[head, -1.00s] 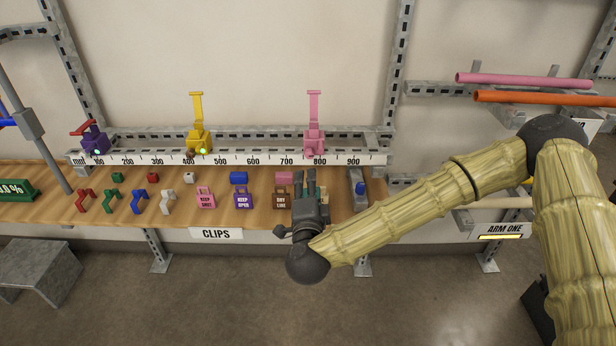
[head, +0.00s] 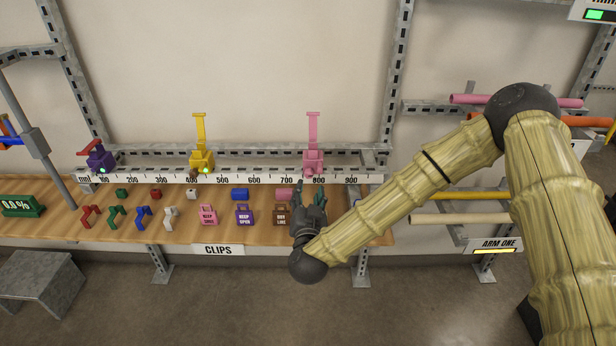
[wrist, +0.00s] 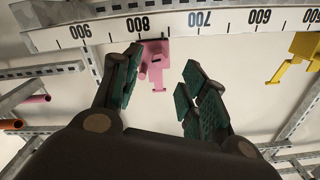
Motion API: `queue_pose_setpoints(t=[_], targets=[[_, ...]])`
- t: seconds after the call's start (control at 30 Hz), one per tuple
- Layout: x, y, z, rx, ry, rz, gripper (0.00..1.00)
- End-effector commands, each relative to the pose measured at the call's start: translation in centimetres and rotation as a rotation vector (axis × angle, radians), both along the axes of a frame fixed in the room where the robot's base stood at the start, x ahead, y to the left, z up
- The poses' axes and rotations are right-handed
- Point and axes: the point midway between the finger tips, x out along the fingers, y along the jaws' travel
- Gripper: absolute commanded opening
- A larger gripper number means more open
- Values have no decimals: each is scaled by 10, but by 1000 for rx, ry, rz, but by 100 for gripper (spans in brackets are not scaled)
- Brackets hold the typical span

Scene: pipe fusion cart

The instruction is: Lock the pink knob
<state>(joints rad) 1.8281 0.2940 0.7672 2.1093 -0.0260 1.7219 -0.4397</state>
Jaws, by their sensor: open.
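The pink clamp (head: 313,163) sits on the ruled rail near the 800 mark, with its long pink handle (head: 313,128) standing upright. In the wrist view, which is upside down, the pink clamp (wrist: 155,58) shows between the fingers, with a small round pink knob (wrist: 142,76) on its side. My gripper (head: 309,192) is in front of and below the clamp, over the bench. In the wrist view my gripper (wrist: 162,75) has its green-padded fingers apart, with nothing held. I see no contact with the clamp.
A yellow clamp (head: 202,161) with raised handle and a purple clamp (head: 99,161) with lowered red handle share the rail.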

Motion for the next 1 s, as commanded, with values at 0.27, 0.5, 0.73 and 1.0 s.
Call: queue_pose_setpoints(t=[0.27,0.5,0.73,1.0], targets=[[45,-1,2,2,-1,-4,43],[69,-1,1,2,0,-2,43],[74,0,0,2,1,0,43],[73,0,0,2,1,0,25]])
